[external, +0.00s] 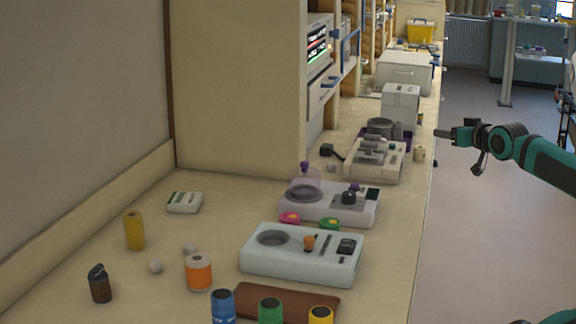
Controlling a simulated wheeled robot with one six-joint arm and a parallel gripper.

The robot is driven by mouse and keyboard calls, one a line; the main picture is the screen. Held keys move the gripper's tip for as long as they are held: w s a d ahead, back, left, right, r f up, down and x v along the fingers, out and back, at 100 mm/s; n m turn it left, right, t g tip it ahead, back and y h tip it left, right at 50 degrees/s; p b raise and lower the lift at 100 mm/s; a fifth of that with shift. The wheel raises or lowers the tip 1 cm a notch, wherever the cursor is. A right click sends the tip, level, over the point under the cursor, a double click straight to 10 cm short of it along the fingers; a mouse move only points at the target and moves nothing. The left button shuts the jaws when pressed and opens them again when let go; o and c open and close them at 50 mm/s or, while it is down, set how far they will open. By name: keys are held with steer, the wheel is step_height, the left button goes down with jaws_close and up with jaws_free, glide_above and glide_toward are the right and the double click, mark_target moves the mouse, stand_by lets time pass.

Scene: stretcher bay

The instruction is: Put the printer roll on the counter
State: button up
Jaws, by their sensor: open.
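A small cream cylinder (420,153), which looks like the printer roll, stands near the right edge of the long beige counter (391,255), beside a white device. My gripper (440,133) comes in from the right, with its fingertips pointing left, just above and to the right of this cylinder in the picture. It is open, and nothing shows between its fingers. I cannot tell the exact gap between the gripper and the cylinder.
White devices (262,263) line the counter's right side. A white box (400,102) and a purple tray (401,137) stand behind the cylinder. Bottles and an orange-labelled jar (199,272) stand at the front. Open floor (470,230) lies to the right.

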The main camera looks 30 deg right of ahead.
steer(key=shift+n+t+y, duration=0.3)
steer(key=shift+n+t, duration=0.1)
steer(key=shift+t, duration=0.4)
steer(key=s, duration=0.2)
steer(key=s+a+f, duration=0.1)
steer(key=s, duration=0.1)
steer(key=shift+s, duration=0.1)
